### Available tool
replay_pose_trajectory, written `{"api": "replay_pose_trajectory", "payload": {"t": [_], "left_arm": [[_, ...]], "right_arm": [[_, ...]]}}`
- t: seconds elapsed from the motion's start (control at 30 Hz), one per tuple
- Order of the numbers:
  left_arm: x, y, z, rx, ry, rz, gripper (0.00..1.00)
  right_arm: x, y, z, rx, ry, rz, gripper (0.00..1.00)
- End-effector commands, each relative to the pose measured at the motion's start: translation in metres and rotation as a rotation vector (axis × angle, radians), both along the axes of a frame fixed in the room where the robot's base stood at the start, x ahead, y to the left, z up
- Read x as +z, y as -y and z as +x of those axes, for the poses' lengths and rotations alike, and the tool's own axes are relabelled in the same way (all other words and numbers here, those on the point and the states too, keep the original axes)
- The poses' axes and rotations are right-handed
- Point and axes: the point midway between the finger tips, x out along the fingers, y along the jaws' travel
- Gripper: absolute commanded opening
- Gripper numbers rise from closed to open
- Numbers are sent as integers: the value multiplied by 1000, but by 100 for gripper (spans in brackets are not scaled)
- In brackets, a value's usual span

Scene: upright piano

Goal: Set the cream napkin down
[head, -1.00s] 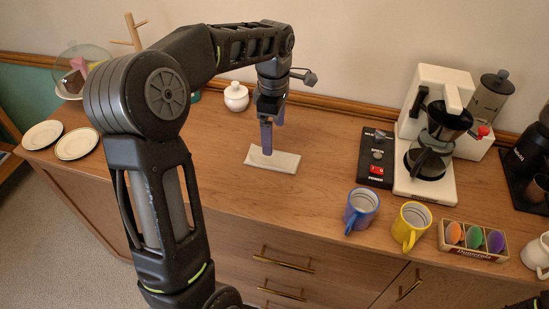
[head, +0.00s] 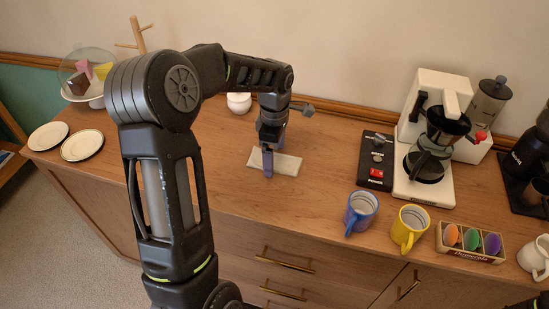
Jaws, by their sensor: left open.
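The cream napkin (head: 289,165), a flat folded rectangle, lies on the wooden sideboard top (head: 325,160) in the head view. My left gripper (head: 272,158) is open and points down at the napkin. Its near finger overlaps the napkin's middle in the picture and hides part of it. I cannot tell whether the fingertips touch the napkin.
Right of the napkin are a black switch panel (head: 375,174), a coffee maker (head: 450,190), a blue mug (head: 361,208), a yellow mug (head: 411,225) and an egg box (head: 470,254). A white jar (head: 238,103) stands behind. Two plates (head: 82,145) lie left.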

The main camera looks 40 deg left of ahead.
Motion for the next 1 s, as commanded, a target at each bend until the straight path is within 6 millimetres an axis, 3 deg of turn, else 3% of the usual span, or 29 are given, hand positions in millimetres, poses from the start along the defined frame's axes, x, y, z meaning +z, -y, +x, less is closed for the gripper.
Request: {"api": "replay_pose_trajectory", "payload": {"t": [0.63,1.0], "left_arm": [[-4,0,0,0,0,0,90],[-4,0,0,0,0,0,61]], "right_arm": [[0,0,0,0,0,0,36],[0,0,0,0,0,0,36]]}}
